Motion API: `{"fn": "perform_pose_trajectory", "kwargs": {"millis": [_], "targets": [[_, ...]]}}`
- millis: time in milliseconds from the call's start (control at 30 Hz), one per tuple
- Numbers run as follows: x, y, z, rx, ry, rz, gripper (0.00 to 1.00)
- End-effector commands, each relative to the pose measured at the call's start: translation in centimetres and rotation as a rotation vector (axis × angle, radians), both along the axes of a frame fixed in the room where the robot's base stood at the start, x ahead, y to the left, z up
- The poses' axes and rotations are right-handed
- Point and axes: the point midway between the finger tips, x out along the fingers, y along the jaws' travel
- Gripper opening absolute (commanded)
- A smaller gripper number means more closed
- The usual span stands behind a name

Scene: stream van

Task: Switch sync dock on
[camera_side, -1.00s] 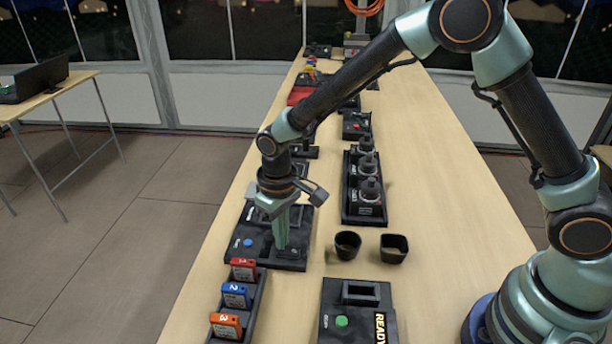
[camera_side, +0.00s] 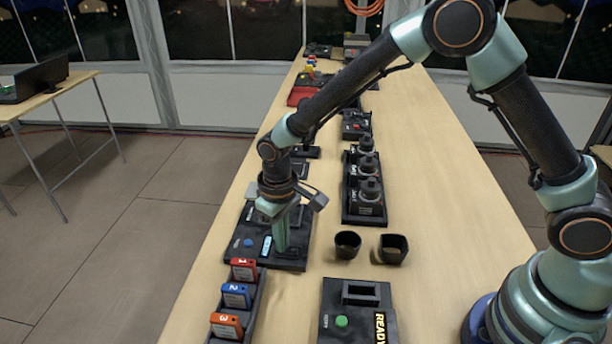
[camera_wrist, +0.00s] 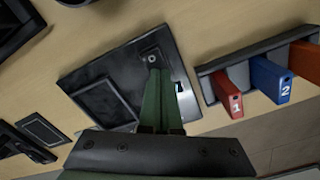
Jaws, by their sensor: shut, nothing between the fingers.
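A black flat device (camera_side: 246,263), which I take to be the sync dock though no label is readable, lies at the table's left edge. It carries a blue button (camera_side: 248,243) and a small display (camera_side: 267,246) lit pale blue. My gripper (camera_side: 281,251) points down over its right part, fingers shut and empty. In the wrist view the shut green fingertips (camera_wrist: 158,74) are at a round fitting (camera_wrist: 152,57) near one corner of the device (camera_wrist: 178,82). Whether they touch it, I cannot tell. The fingers and palm hide part of the device.
A rack (camera_side: 254,305) holds red, blue and orange numbered cartridges in front. Two black cups (camera_side: 347,245) (camera_side: 394,248) stand to the right. A black box marked READY (camera_side: 357,295) has a green button. A tray (camera_side: 365,217) of black-topped containers lies behind.

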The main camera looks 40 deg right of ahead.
Motion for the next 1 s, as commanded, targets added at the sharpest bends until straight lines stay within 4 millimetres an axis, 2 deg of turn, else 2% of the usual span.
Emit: {"fn": "perform_pose_trajectory", "kwargs": {"millis": [800, 1000], "targets": [[0.0, 0.0, 5.9, 0.001, -0.002, 0.0, 0.0], [0.0, 0.0, 6.8, 0.0, -0.001, 0.0, 0.0]]}}
